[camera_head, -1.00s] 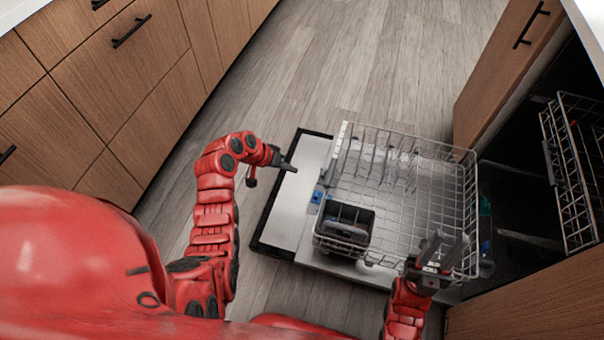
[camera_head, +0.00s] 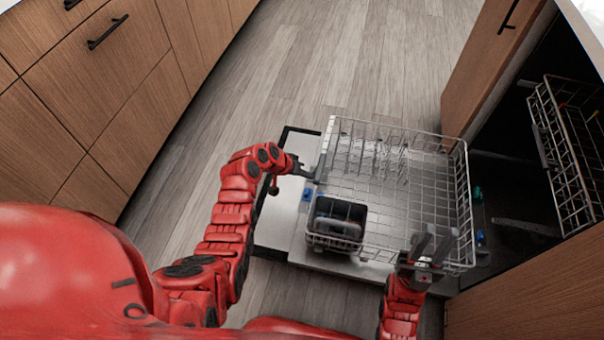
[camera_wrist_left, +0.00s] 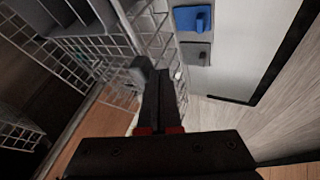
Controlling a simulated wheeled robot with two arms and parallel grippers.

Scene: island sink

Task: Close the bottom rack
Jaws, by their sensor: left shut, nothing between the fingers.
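The bottom rack (camera_head: 440,190) is a grey wire basket, pulled out over the lowered dishwasher door (camera_head: 272,228). A dark cutlery basket (camera_head: 338,217) sits in its near left corner. My left gripper (camera_head: 308,173) is shut and empty at the rack's left, outer edge; I cannot tell if it touches the wires. In the left wrist view its closed fingers (camera_wrist_left: 158,85) lie close beside the rack's wire side (camera_wrist_left: 125,45). My right gripper (camera_head: 434,245) is at the rack's near right corner, its two fingers apart, with rack wires around them.
The upper rack (camera_head: 565,150) shows inside the dark dishwasher at the right. A wooden cabinet door (camera_head: 490,75) stands beyond it. Wooden drawers (camera_head: 110,90) line the left. The grey floor (camera_head: 290,75) between is clear.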

